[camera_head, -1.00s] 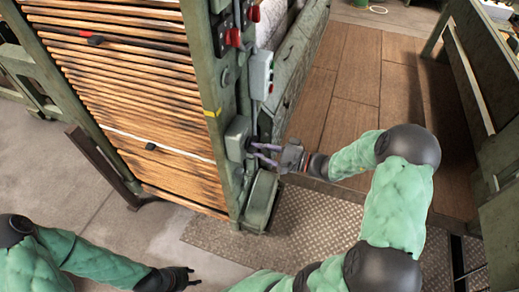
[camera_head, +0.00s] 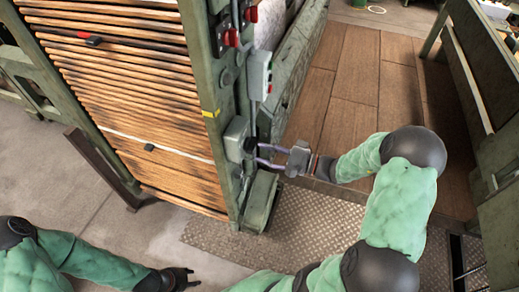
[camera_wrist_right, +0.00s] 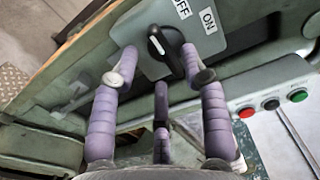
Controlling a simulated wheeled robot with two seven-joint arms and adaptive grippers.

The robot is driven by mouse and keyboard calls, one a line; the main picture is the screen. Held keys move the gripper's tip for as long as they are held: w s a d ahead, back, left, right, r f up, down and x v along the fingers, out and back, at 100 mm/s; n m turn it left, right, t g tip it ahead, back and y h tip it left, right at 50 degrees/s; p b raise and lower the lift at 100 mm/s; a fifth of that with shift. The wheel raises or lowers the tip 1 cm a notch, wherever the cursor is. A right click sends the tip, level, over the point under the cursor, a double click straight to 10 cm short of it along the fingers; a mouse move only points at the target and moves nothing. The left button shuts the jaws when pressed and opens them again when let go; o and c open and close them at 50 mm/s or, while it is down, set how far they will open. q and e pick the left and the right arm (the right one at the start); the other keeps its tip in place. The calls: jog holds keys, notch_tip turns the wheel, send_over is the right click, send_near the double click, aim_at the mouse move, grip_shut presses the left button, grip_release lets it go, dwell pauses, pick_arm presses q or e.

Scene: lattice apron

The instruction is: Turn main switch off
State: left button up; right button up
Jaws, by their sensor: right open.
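The main switch is a black rotary knob (camera_wrist_right: 165,46) on a grey box, with an OFF label (camera_wrist_right: 182,8) and an ON label (camera_wrist_right: 208,20) beside it. A white mark shows on the knob; I cannot tell which label it points to. In the head view the switch box (camera_head: 237,136) sits low on the green machine post. My right gripper (camera_head: 257,153) is at the front of the box. In the wrist view its purple fingers (camera_wrist_right: 160,70) are open, one on each side of the knob. My left gripper (camera_head: 184,278) is low in the head view, away from the switch.
A box with red, black and green buttons (camera_wrist_right: 272,104) is right of the switch in the wrist view. Red knobs (camera_head: 232,37) sit higher on the post. Wooden slats (camera_head: 125,100) stand left of it. Checkered plate floor (camera_head: 300,228) lies in front.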

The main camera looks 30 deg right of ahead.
jog(key=v, duration=0.9)
jog(key=shift+s, duration=0.15)
jog(key=shift+f, duration=0.1)
jog(key=s+a+f+n+g+h+p, duration=0.25)
jog(key=s+a+f+g, duration=0.25)
jog(key=a+f+g, duration=0.5)
jog(key=s+a+f+n+g+h+p, duration=0.25)
jog(key=s+a+f+g, duration=0.3)
jog(key=a+f, duration=0.5)
jog(key=w+a+f+n+t+h+p, duration=0.2)
jog(key=w+a+f, duration=0.1)
jog(key=a, duration=0.1)
jog(key=shift+a+f+h, duration=0.35)
jog(key=shift+a+h, duration=0.05)
